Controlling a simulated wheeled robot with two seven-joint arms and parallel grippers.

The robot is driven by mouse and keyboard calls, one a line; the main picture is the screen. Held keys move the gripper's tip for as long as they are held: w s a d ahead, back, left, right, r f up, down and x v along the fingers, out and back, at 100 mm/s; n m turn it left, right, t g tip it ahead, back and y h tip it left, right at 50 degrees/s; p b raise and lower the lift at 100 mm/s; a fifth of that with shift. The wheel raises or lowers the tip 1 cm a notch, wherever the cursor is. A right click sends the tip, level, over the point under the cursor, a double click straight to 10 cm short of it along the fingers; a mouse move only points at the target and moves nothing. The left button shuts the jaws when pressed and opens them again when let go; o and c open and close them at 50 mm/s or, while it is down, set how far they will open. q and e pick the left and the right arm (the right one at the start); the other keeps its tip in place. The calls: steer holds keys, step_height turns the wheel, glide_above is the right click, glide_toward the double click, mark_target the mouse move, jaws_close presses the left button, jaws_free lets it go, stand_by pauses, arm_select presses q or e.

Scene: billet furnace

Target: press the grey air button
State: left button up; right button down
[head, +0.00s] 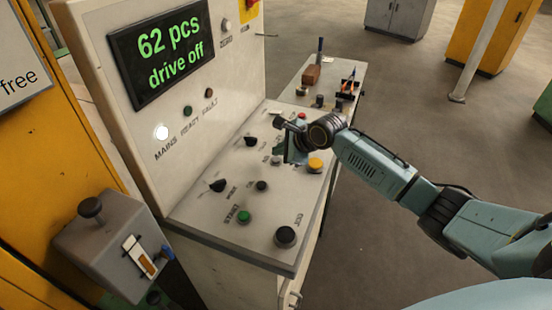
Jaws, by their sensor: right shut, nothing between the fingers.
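The sloping control desk (205,235) carries several buttons and knobs. A small greyish button (277,160) shows at the left edge of my right gripper (291,154); its label is too small to read, so I cannot confirm that it is the air button. My right gripper is shut and empty, low over the far half of the desk. The hand covers part of the panel there, and I cannot tell whether the fingertips touch anything. My left gripper is out of view.
A yellow button (315,164) is close on the gripper's right. A green start button (243,216) and a black jog button (286,235) are nearer. Black knobs (217,185) stick up. The display (161,50) reads "62 pcs drive off". A side table (330,75) stands behind.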

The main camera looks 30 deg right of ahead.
mark_target(280, 161)
steer(key=shift+f, duration=0.35)
steer(key=shift+f+p, duration=0.35)
steer(key=shift+f, duration=0.1)
stand_by(0.8)
steer(key=shift+r+p, duration=0.85)
steer(key=shift+p, duration=0.45)
step_height(280, 161, up, 5)
steer(key=p, duration=0.6)
steer(key=shift+r+p, duration=0.1)
steer(key=shift+p, duration=0.2)
